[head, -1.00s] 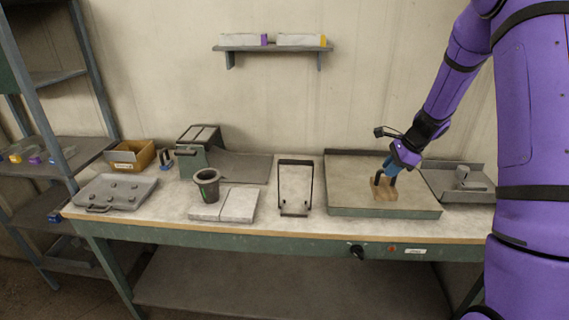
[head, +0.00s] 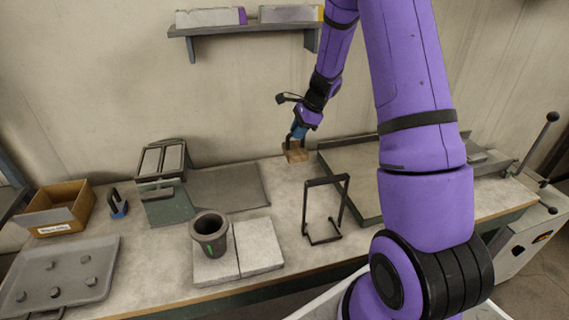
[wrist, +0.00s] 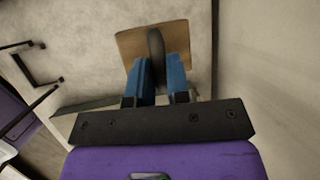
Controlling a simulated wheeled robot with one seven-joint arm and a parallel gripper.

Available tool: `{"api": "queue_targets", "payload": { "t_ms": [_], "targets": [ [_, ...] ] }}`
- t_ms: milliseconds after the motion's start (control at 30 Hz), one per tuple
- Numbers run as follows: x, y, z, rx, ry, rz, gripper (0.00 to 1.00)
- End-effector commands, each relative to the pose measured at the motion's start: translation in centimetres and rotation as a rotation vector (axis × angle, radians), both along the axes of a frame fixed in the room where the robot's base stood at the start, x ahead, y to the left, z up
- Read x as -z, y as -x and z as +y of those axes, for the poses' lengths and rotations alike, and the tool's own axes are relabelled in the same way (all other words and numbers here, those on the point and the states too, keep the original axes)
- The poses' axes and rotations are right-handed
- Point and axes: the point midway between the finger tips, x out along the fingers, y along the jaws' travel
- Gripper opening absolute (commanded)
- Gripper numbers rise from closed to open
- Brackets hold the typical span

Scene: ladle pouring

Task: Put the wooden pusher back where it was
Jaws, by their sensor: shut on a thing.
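The wooden pusher is a flat square wooden block with a dark arched handle. In the head view the pusher (head: 297,154) is at the back of the bench, between the grey mat and the large shallow tray. In the wrist view its wooden plate (wrist: 186,40) lies beyond my fingers. My gripper (head: 298,131) has blue fingers and is shut on the handle; it also shows in the wrist view (wrist: 157,75). I cannot tell whether the plate touches the bench.
The large shallow tray (head: 350,166) is right of the pusher. A black wire stand (head: 306,208) is in front. A dark crucible (head: 210,233) stands on pale slabs (head: 258,246). A wall shelf (head: 245,27) is above. Bare bench shows around the pusher.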

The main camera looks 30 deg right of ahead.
Motion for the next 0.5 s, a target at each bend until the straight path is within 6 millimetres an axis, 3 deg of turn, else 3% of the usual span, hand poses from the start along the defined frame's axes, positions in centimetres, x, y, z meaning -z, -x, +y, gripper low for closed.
{"api": "queue_targets", "payload": {
  "t_ms": [200, 500],
  "targets": [
    [3.9, 0.1, 0.0, 0.001, -0.001, 0.003, 0.0],
    [6.1, 0.1, 0.0, -0.002, 0.0, 0.001, 0.0]
  ]
}}
